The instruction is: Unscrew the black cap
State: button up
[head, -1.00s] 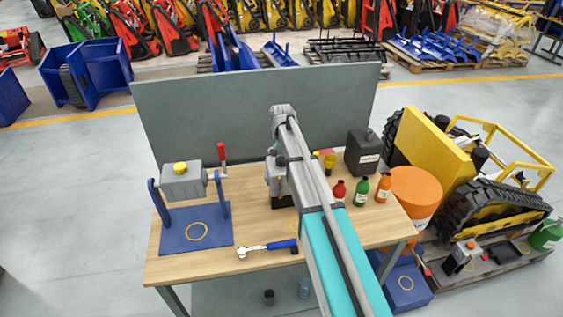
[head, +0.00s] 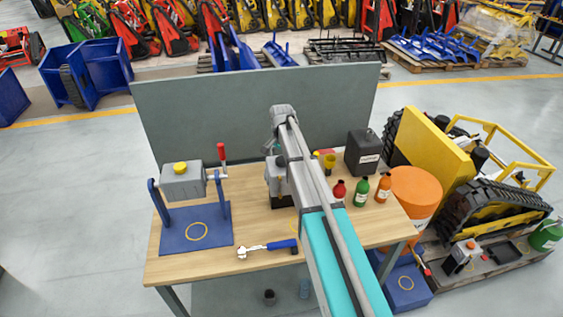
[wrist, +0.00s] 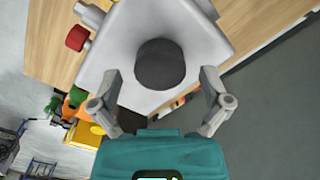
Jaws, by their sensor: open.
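The black cap (wrist: 160,64) shows from above in the wrist view, round and seated on top of a light grey housing (wrist: 115,50). In the head view the grey housing (head: 274,174) stands on the bench, partly behind my arm. The cap also shows there (head: 281,161), small and dark at the arm's edge. My gripper (wrist: 160,78) is open, with one finger on each side below the cap in the wrist picture. The fingers look apart from the cap, with nothing between them. In the head view my gripper is mostly hidden behind my arm.
A blue stand (head: 200,238) holding a grey box with a yellow cap is at left. A ratchet (head: 268,247) lies at the front. Red, green and orange bottles (head: 361,192) and a black canister (head: 363,153) stand right. A grey panel (head: 210,105) closes the back.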

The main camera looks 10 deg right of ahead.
jog(key=m, duration=0.4)
jog(key=shift+m, duration=0.3)
jog(key=m, duration=0.4)
dwell(0.5)
jog(key=c, duration=1.1)
jog(key=n, duration=0.5)
jog(key=shift+n, duration=0.3)
jog(key=n, duration=0.4)
